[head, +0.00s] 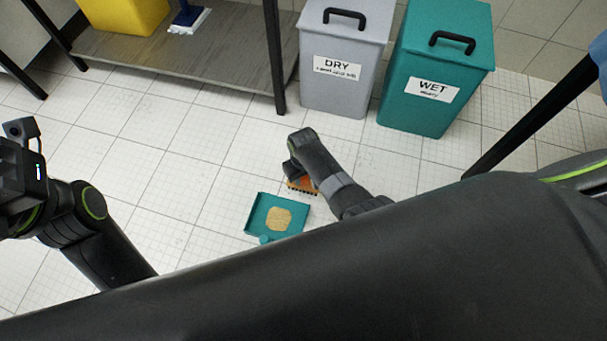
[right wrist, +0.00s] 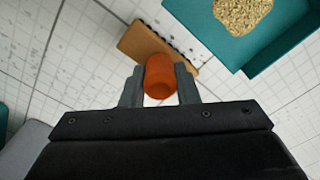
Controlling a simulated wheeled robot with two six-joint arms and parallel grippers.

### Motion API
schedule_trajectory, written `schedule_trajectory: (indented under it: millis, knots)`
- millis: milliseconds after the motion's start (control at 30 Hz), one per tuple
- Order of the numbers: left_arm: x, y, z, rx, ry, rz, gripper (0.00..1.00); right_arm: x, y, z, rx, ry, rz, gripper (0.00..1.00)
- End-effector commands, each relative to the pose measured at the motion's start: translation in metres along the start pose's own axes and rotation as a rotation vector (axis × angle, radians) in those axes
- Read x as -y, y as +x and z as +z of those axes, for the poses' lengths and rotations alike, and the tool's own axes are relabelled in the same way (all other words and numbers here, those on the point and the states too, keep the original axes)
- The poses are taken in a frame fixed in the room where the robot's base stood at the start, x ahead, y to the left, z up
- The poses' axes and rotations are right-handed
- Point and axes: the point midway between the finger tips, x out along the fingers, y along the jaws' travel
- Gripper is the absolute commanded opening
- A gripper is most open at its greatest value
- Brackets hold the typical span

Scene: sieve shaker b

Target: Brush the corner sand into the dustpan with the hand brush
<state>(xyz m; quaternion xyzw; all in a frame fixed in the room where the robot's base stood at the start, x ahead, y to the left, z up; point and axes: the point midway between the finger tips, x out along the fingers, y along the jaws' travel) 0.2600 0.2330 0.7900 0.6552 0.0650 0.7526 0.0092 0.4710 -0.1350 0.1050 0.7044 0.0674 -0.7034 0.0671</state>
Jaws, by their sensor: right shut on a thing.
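The hand brush has an orange handle and a brown block with dark bristles. My right gripper (right wrist: 158,84) is shut on the brush handle in the right wrist view. The brush block (head: 303,185) is low at the floor beside the dustpan's upper right corner in the head view. The teal dustpan (head: 258,204) lies on the floor with a patch of tan sand (head: 279,218) in it. The dustpan (right wrist: 262,58) and sand (right wrist: 240,14) also show at the wrist view's upper right. My left gripper (head: 20,190) is at the left edge; its fingers cannot be made out.
A grey DRY bin (head: 345,90) and a teal WET bin (head: 430,112) stand at the back. A shelf (head: 225,82) at upper left holds a yellow container (head: 120,15) and a blue-and-white item (head: 188,20). The tiled floor left of the dustpan is clear.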

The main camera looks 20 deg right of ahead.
Motion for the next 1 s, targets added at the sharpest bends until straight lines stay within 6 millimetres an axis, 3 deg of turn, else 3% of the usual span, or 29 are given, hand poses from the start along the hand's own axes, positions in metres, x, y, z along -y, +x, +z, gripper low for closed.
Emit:
schedule_trajectory:
  millis: [433, 1000]
  knots:
    - [0.001, -0.006, -0.001, 0.000, 0.000, 0.000, 0.50, 0.000, 0.009, 0.000, 0.000, 0.000, 0.000, 0.08]
    - [-0.001, 0.006, 0.001, 0.000, 0.000, 0.000, 0.50, 0.008, 0.008, 0.008, 0.002, 0.000, -0.001, 0.08]
